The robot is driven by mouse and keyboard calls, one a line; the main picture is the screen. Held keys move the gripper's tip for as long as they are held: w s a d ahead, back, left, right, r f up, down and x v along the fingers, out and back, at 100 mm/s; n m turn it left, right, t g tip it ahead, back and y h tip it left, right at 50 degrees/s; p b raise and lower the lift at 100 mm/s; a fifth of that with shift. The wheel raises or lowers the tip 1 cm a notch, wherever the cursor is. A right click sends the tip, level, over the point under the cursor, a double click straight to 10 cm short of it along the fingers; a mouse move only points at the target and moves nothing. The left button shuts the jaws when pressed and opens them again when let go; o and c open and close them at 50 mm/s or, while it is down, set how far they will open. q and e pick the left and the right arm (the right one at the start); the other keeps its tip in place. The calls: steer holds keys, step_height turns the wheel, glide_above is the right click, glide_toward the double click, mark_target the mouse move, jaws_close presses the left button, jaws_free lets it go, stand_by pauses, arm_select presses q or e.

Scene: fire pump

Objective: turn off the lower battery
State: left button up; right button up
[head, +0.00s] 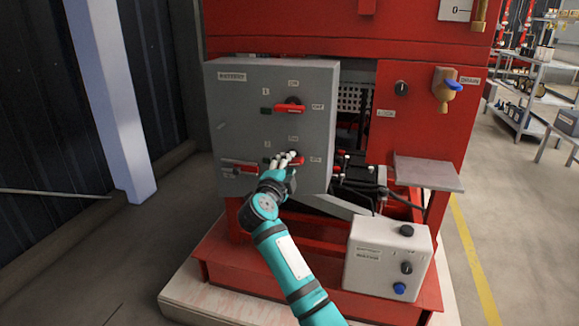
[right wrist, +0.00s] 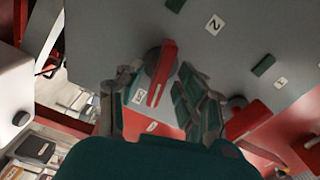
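The grey battery panel (head: 235,110) is on the red pump frame, with an upper red switch handle (head: 289,107) and a lower red switch handle (head: 298,161). My right gripper (head: 288,161) is at the lower switch and hides part of it. In the right wrist view, the lower red handle (right wrist: 161,74) stands between the spread fingers of my right gripper (right wrist: 155,95). The gripper looks open around the handle; contact cannot be told. A label "2" (right wrist: 213,25) is beside this switch. My left gripper is not in view.
Another red handle (head: 240,168) is at the panel's lower left. A white control box (head: 388,257) stands low to the right, below a grey metal shelf (head: 428,173). Cables and batteries fill the opening right of the panel. Floor at left is clear.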

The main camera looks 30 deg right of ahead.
steer(key=shift+x, duration=1.1)
jaws_close()
